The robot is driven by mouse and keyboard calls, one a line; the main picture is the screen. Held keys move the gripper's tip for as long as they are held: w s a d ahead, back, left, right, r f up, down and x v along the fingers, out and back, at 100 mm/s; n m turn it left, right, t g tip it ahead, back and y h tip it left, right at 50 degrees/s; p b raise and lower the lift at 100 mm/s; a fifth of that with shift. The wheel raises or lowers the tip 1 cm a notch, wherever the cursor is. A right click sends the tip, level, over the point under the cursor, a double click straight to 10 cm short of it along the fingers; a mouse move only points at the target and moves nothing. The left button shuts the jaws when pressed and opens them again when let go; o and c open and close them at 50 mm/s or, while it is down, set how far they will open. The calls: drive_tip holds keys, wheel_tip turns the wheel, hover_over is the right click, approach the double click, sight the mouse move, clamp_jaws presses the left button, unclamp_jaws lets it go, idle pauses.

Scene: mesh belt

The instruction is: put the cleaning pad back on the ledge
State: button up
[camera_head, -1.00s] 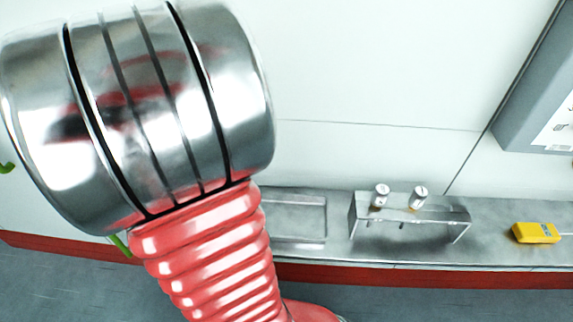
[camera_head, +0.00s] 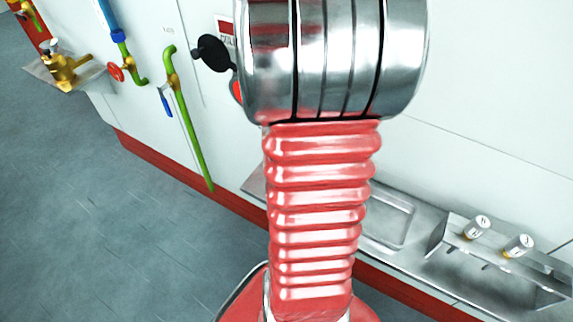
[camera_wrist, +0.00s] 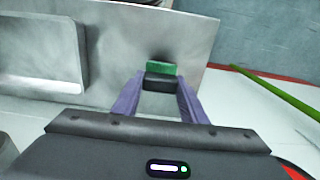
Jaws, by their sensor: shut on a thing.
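The cleaning pad shows in the wrist view as a small block with a green part (camera_wrist: 162,67) and a dark part (camera_wrist: 161,84). My gripper (camera_wrist: 160,78) has its two purple fingers shut on its sides. The grey metal ledge (camera_wrist: 115,55) lies behind the pad, with a dark patch just beyond the green part. Whether the pad touches the ledge I cannot tell. In the head view the ledge (camera_head: 413,238) runs along the wall at lower right, and my arm hides part of it. My gripper and the pad do not show there.
The ledge has a shallow recess (camera_head: 390,222), also in the wrist view (camera_wrist: 40,55). A small metal stand (camera_head: 500,258) holds two white-topped containers (camera_head: 477,226). A green pipe (camera_head: 190,130) and a black knob (camera_head: 211,53) are on the wall. A tap (camera_head: 65,70) sits at far left.

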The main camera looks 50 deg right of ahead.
drive_tip(key=shift+f, duration=1.85)
drive_tip(key=o, duration=0.9)
drive_tip(key=shift+r, duration=0.15)
wheel_tip(320, 180, up, 12)
drive_tip(key=shift+f, duration=0.1)
